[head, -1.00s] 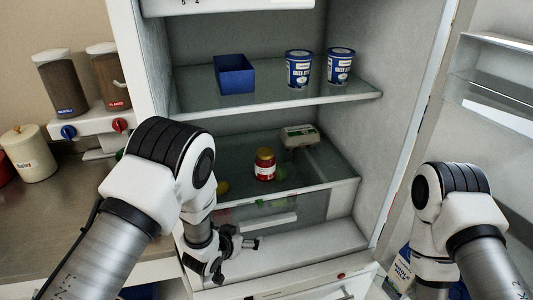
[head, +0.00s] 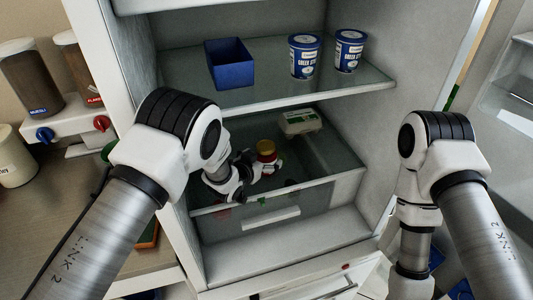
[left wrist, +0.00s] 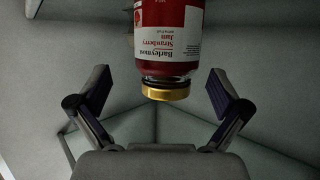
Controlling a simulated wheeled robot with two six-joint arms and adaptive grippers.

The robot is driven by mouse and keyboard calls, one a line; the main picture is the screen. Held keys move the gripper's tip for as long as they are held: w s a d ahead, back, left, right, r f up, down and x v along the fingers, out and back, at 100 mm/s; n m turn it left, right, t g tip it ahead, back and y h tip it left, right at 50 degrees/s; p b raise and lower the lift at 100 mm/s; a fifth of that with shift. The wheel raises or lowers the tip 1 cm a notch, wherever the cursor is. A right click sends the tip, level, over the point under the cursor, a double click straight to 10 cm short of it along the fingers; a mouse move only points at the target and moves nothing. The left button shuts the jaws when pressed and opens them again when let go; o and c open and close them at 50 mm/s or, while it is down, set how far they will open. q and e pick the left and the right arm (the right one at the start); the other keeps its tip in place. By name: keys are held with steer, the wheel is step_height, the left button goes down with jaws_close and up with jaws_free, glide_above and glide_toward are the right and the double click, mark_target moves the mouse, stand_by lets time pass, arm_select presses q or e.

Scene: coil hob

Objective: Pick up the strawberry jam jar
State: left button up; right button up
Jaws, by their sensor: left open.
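The strawberry jam jar (head: 266,152) is red with a gold lid and stands on the lower glass shelf of the fridge. My left gripper (head: 268,165) is at the jar, partly covering its lower body in the head view. In the left wrist view the jar (left wrist: 168,40) appears upside down, its white label readable. The open fingers of the left gripper (left wrist: 160,95) are spread wide to either side of the jar's line, with clear gaps on both sides. My right gripper is out of view; only its arm shows.
An egg carton (head: 300,122) lies behind and right of the jar. The upper shelf (head: 280,95) above holds a blue box (head: 230,65) and two blue-and-white tubs (head: 304,56). A clear drawer (head: 270,212) is below. The lower shelf's right side is free.

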arm_select(q)
steer(key=w, duration=0.1)
steer(key=w+f, duration=0.2)
steer(key=w, duration=0.1)
steer(key=shift+d+f+p, duration=0.2)
steer(key=shift+d+p, duration=0.15)
steer(key=shift+s+d+r, duration=0.1)
steer(key=shift+s, duration=0.05)
steer(key=shift+s+r, duration=0.15)
steer(key=c, duration=1.7)
